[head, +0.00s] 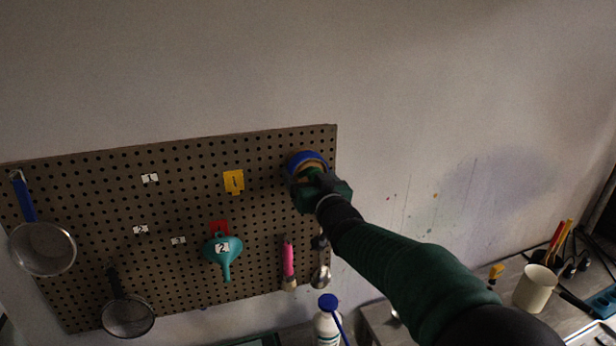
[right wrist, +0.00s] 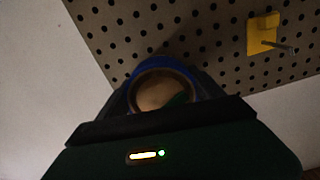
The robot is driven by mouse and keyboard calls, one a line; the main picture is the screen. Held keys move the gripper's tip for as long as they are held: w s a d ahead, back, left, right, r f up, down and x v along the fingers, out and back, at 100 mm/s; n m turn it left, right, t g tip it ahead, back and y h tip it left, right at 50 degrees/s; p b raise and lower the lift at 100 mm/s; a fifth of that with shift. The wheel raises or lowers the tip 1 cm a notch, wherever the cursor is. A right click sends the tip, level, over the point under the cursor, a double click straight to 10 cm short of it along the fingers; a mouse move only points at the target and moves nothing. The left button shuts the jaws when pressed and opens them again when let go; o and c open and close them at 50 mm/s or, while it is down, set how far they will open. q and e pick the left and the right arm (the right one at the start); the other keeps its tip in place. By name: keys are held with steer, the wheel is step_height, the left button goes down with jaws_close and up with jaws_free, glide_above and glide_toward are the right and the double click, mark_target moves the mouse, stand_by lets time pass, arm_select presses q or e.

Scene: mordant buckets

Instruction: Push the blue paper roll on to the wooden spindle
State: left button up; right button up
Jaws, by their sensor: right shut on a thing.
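The blue paper roll (head: 307,158) is at the upper right of the pegboard, with its blue outer side and tan core showing. My right gripper (head: 309,176) is shut on it, and the dark fingers cover its lower part. The roll also shows in the right wrist view (right wrist: 150,68), between the fingers and in front of the board. A pale tan round surface shows inside its ring. I cannot tell whether that is the wooden spindle or how far the roll is from the board. The spindle is not clearly seen elsewhere. My left gripper is not in view.
The pegboard (head: 190,185) holds a yellow hook (head: 233,181), a teal funnel (head: 222,248), a pink-handled brush (head: 288,262) and two strainers. A white bottle (head: 327,325) stands below. A cream mug (head: 535,288) is on the bench at right.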

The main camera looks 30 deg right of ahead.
steer(key=shift+w+d, duration=0.15)
steer(key=shift+w, duration=0.55)
steer(key=o, duration=1.6)
steer(key=shift+s+f, duration=0.1)
steer(key=shift+s, duration=0.15)
steer(key=p+v, duration=0.5)
steer(key=v, duration=1.1)
steer(key=shift+s, duration=0.2)
